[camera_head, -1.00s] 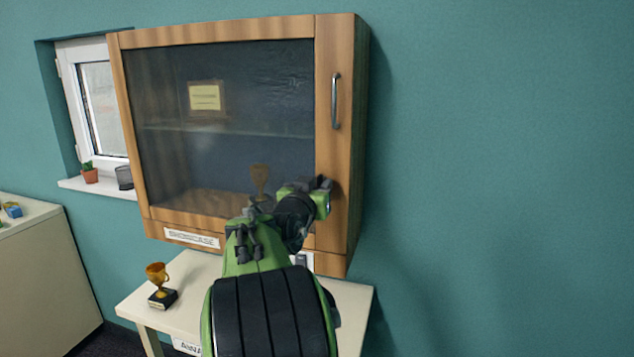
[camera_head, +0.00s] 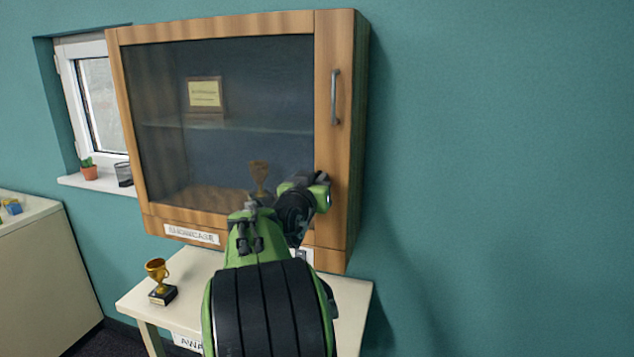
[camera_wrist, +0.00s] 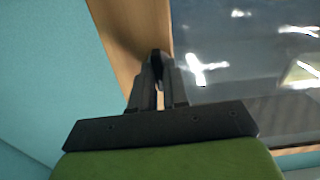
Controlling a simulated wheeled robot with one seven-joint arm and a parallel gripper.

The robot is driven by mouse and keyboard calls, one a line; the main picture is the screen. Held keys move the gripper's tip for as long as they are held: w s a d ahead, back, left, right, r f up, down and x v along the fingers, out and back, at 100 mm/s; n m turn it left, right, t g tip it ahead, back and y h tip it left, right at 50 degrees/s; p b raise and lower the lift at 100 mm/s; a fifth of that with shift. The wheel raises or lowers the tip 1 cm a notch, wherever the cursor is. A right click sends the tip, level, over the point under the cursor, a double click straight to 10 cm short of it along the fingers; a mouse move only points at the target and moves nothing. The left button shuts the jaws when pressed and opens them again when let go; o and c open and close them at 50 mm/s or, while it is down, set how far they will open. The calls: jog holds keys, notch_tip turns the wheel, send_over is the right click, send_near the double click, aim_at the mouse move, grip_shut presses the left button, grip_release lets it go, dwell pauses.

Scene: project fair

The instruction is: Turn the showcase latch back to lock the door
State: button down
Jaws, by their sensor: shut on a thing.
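The showcase (camera_head: 160,215) is a wooden wall cabinet with a dark glass door (camera_head: 240,100), which looks closed in the head view. A metal handle (camera_head: 335,97) is on the door's right frame. My gripper (camera_head: 322,180) is at the lower part of that right frame, below the handle. In the wrist view my gripper (camera_wrist: 157,65) is shut with its fingertips against the wooden frame (camera_wrist: 135,30), on a small dark part that I take to be the latch (camera_wrist: 157,57). The fingers hide most of the latch, so its angle cannot be told.
A table (camera_head: 205,275) under the showcase carries a gold trophy cup (camera_head: 157,272) at its left. Another trophy (camera_head: 260,175) and a plaque (camera_head: 205,94) are behind the glass. A window (camera_head: 95,95) is at the left. The wall to the right is clear.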

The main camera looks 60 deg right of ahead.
jog(key=shift+w+f+n+p, duration=0.15)
jog(key=shift+n+p, duration=0.85)
jog(key=shift+n, duration=3.3)
jog(key=shift+w+f+n+p, duration=0.1)
jog(key=shift+n+p, duration=0.85)
jog(key=shift+n, duration=3.35)
jog(key=c, duration=1.2)
grip_release()
